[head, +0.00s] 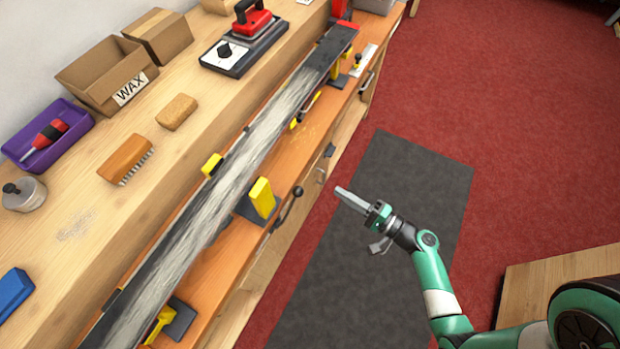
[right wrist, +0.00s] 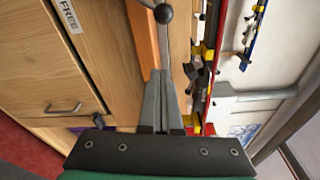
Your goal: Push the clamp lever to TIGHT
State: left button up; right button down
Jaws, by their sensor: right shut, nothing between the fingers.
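The clamp lever (head: 287,208) is a dark rod with a black ball knob, on the front edge of the bench. In the right wrist view the lever's ball knob (right wrist: 163,13) is at the top, just beyond the fingertips. My right gripper (head: 341,190) is shut and empty, in the air in front of the bench, to the right of the knob with a gap between them. Its closed fingers also show in the right wrist view (right wrist: 160,75). A white FREE label (right wrist: 68,15) is on the wooden front to the left. No TIGHT label is readable. My left gripper is out of view.
A long ski (head: 230,170) lies along the bench, with yellow and black supports (head: 262,197) beside the lever. A WAX box (head: 105,75), a brush (head: 126,158) and an iron (head: 250,25) stand on the back shelf. The grey mat (head: 400,180) below the gripper is clear.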

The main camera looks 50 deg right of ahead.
jog(key=w+a, duration=0.4)
jog(key=w, duration=0.4)
jog(key=shift+w+a+r, duration=0.2)
jog(key=shift+w+r, duration=0.05)
jog(key=shift+r, duration=0.05)
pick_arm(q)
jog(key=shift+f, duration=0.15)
pick_arm(e)
jog(key=shift+a, duration=0.15)
